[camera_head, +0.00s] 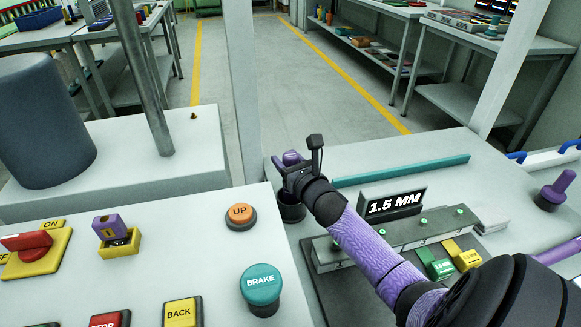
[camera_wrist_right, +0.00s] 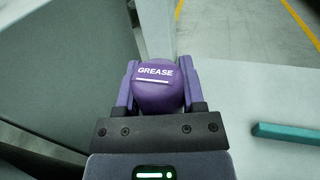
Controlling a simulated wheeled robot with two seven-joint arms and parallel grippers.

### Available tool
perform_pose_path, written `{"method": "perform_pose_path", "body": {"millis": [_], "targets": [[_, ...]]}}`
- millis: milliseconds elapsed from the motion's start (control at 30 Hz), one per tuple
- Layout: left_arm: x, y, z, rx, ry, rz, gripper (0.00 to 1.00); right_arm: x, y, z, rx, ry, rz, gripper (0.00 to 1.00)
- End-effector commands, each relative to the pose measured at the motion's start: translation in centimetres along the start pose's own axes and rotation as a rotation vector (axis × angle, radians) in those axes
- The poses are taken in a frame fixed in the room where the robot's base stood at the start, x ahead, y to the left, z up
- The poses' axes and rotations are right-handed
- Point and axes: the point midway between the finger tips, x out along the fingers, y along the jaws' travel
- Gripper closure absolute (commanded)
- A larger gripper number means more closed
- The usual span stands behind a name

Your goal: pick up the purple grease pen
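The purple grease pen (camera_wrist_right: 156,92), with a white GREASE label and a line under it, sits between the fingers of my right gripper (camera_wrist_right: 158,84) in the right wrist view. Both purple fingers lie against its sides, and its lower end is hidden. In the head view my right gripper (camera_head: 289,160) is at the near-left corner of the right bench, just above a dark round cup (camera_head: 291,212). The pen and fingers are hard to tell apart there, both being purple. I cannot tell whether the pen's end is inside the cup. My left gripper is not in view.
A teal bar (camera_head: 400,171) lies right of the gripper. A "1.5 MM" sign (camera_head: 393,205) and a grey rail fixture (camera_head: 405,235) stand nearer. A control panel with an orange UP button (camera_head: 240,216) is at left. A white post (camera_head: 242,90) rises close behind the gripper.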

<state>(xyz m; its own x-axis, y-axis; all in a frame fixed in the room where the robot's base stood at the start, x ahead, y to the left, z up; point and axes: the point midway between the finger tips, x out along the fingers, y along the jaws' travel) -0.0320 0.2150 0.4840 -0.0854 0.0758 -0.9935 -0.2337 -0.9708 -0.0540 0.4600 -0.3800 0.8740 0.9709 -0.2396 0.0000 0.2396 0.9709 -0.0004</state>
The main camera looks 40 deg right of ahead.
Motion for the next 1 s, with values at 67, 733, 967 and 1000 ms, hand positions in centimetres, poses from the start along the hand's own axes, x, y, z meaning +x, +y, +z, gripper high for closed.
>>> {"method": "perform_pose_path", "body": {"millis": [67,733,967,1000], "targets": [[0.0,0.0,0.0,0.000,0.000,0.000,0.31,0.0,0.0,0.0,0.000,0.000,0.000,0.78],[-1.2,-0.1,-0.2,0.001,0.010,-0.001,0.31,0.0,0.0,2.0,-0.002,-0.004,0.002,1.00],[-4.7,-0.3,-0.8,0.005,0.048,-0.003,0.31,0.0,0.0,8.4,-0.002,-0.005,0.002,1.00],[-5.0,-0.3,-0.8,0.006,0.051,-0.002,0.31,0.0,0.0,9.1,-0.003,-0.005,0.002,1.00]]}}
